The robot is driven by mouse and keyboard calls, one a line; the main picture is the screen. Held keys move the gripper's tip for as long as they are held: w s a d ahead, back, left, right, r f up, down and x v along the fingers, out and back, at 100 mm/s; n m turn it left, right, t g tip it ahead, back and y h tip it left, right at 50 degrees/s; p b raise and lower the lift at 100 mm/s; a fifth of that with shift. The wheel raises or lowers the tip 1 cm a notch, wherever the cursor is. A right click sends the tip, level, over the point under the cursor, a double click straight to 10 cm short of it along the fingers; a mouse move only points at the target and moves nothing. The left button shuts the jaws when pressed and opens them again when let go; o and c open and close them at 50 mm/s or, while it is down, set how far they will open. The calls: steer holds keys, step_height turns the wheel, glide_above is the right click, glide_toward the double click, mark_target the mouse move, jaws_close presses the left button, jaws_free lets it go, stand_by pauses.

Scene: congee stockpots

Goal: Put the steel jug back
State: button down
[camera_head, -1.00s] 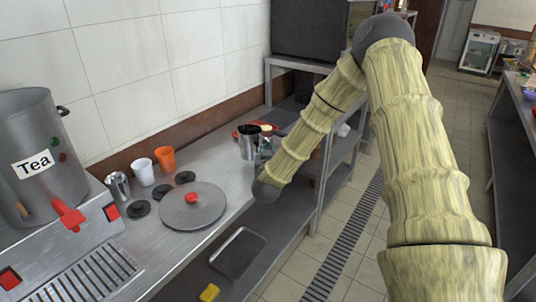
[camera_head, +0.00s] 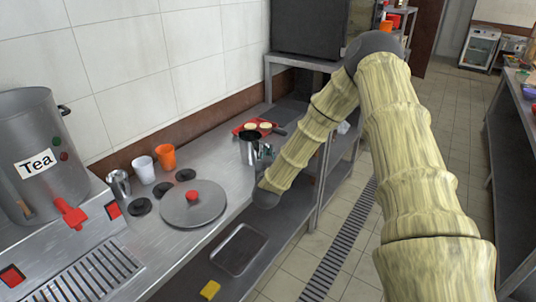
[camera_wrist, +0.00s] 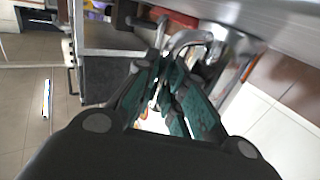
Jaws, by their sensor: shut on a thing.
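The steel jug (camera_head: 248,152) is at the back right end of the steel counter, with its dark open top showing. Whether its base touches the counter cannot be told. My gripper (camera_head: 265,153) is at the jug's right side, mostly hidden behind my arm. In the wrist view, my gripper's green-padded fingers (camera_wrist: 172,85) are closed in on the jug's curved metal handle, and the shiny jug (camera_wrist: 232,45) shows beyond them. A smaller steel vessel (camera_head: 118,184) stands at the left, beside the tea urn (camera_head: 30,130).
A red tray (camera_head: 240,129) with round pale items lies just behind the jug. A white cup (camera_head: 143,169), an orange cup (camera_head: 165,157), black discs (camera_head: 140,207) and a round lid (camera_head: 193,205) stand to the left. The counter between lid and jug is clear.

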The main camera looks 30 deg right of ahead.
steer(key=c, duration=1.5)
jaws_free()
steer(key=shift+r, duration=0.15)
steer(key=shift+s+a, duration=0.2)
steer(key=b+v, duration=0.2)
steer(key=v, duration=0.9)
steer(key=shift+s+b, duration=0.2)
steer(key=shift+b, duration=0.2)
steer(key=shift+a, duration=0.1)
